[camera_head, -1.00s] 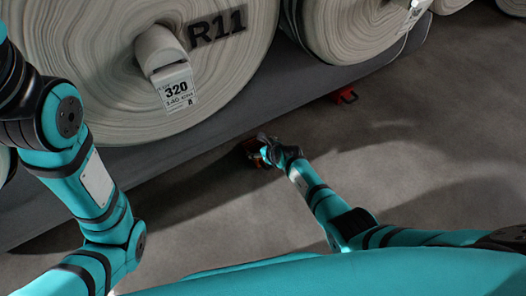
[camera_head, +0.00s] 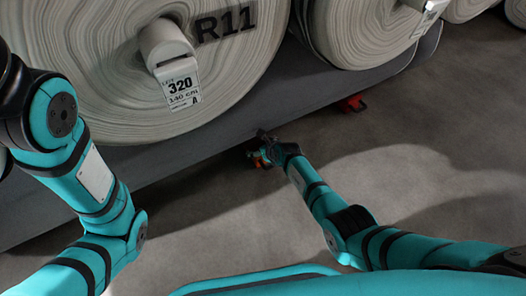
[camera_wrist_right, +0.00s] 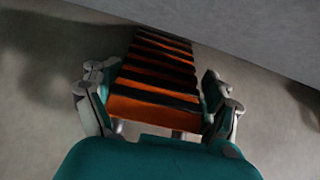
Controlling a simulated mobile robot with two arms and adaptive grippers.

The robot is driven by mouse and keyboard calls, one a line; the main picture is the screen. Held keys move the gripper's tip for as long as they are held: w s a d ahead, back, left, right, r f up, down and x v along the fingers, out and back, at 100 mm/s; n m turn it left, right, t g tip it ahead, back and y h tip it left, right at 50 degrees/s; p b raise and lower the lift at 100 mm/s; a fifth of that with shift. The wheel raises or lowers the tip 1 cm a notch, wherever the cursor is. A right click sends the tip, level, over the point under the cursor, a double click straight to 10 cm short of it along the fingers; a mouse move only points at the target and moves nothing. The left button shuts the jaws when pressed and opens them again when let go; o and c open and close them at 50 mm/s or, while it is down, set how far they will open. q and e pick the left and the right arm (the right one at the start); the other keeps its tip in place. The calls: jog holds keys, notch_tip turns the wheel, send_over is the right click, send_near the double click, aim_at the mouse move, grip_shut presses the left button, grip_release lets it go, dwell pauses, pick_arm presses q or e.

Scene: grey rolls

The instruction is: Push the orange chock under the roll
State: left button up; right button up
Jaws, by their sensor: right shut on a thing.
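The orange chock with black stripes (camera_wrist_right: 152,82) lies between the fingers of my right gripper (camera_wrist_right: 160,108) in the right wrist view. The fingers are shut on its sides, and its far end points away from the palm. In the head view only a small orange part of the chock (camera_head: 261,161) shows beside my right gripper (camera_head: 258,148), low at the floor by the edge of the grey base. The large pale roll marked R11 (camera_head: 100,70) stands above and to the left, apart from the chock in this view. My left gripper is out of view.
A long grey base (camera_head: 195,143) runs below the rolls; its side shows in the wrist view (camera_wrist_right: 245,35). A second roll (camera_head: 355,35) stands to the right, with a red object (camera_head: 352,103) on the floor by it. The floor (camera_head: 440,130) at right is clear.

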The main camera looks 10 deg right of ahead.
jog(key=shift+w+a, duration=0.1)
jog(key=shift+w, duration=0.15)
jog(key=o, duration=1.3)
jog(key=shift+o, duration=0.8)
jog(key=shift+s, duration=0.15)
